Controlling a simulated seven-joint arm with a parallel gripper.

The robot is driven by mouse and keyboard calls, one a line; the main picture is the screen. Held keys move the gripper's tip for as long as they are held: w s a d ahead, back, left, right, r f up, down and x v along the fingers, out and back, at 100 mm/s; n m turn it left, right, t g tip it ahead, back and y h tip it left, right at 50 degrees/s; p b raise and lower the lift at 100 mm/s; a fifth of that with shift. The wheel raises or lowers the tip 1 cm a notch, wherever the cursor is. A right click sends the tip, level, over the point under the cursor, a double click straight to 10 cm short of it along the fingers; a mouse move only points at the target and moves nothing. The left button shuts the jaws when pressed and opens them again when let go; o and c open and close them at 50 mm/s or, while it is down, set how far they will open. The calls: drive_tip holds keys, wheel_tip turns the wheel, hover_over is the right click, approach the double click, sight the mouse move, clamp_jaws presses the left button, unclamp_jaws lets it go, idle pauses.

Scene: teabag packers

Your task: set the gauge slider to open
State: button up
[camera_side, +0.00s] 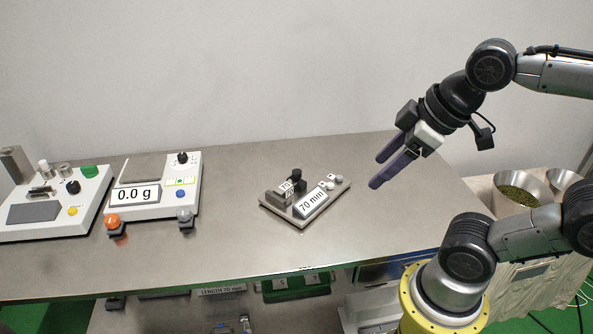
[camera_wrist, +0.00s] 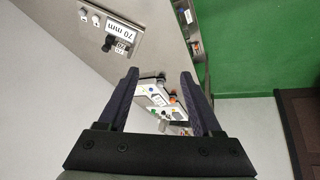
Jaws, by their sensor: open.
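The gauge (camera_side: 305,199) is a small grey plate with a display reading "70 mm", in the middle right of the steel table. A black knob (camera_side: 296,175) stands on it beside a dark block with small number labels; it looks like the slider. The gauge also shows at the top left of the wrist view (camera_wrist: 122,30), with its black knob (camera_wrist: 107,44). My gripper (camera_side: 378,171) is open and empty, in the air to the right of the gauge and apart from it. In the wrist view its two dark fingers (camera_wrist: 160,74) are spread.
A white scale (camera_side: 153,186) reading "0.0 g" stands on the table's left, with an orange button (camera_side: 113,222) in front. Another white device (camera_side: 55,205) is at far left. Metal bowls (camera_side: 522,190) stand at right. The table between scale and gauge is clear.

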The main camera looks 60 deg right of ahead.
drive_tip(key=w+d+r+n, duration=0.2)
drive_tip(key=w+r+n, duration=0.2)
drive_tip(key=w+r, duration=0.3)
drive_tip(key=n+g, duration=0.2)
drive_tip(key=g, duration=0.4)
hover_over(296, 171)
wheel_tip(296, 171, down, 19)
wheel_tip(296, 171, down, 13)
drive_tip(key=shift+d+r, duration=0.1)
drive_tip(key=shift+c, duration=0.2)
clamp_jaws()
